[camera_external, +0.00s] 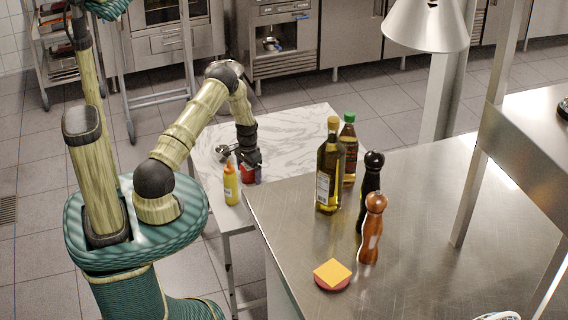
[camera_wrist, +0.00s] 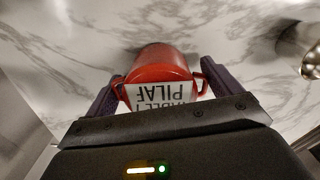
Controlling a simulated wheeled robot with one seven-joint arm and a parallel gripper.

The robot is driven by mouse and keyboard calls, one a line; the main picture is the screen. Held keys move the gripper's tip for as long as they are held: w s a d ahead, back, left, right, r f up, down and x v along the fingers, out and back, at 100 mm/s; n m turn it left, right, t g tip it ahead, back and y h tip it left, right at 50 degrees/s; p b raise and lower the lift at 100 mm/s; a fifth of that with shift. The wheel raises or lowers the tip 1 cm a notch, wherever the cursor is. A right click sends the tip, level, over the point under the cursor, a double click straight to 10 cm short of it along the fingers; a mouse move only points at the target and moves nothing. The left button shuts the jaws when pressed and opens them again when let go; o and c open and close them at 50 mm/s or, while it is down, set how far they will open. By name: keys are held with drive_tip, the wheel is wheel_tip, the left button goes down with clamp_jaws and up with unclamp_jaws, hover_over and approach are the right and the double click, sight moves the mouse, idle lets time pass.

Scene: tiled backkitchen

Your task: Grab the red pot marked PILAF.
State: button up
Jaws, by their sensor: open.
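The red pot marked PILAF (camera_wrist: 158,62) stands on a white marble-patterned table (camera_external: 285,125). Its white label with black letters appears upside down in the wrist view, partly cut off by my gripper's body. A small red handle shows on each side. In the external view, the pot (camera_external: 251,176) is mostly hidden under my gripper (camera_external: 249,160). In the wrist view, my gripper (camera_wrist: 160,80) is open, with one dark finger on each side of the pot. I cannot tell whether the fingers touch it.
A yellow squeeze bottle (camera_external: 231,186) stands close by at the marble table's front edge. A shiny metal item (camera_external: 226,152) lies left of my gripper. The steel counter (camera_external: 420,230) on the right holds two bottles (camera_external: 328,170) and two mills (camera_external: 372,230).

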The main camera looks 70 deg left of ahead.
drive_tip(key=shift+c, duration=0.4)
drive_tip(key=c, duration=1.2)
wheel_tip(320, 180, up, 10)
drive_tip(key=shift+r, duration=0.1)
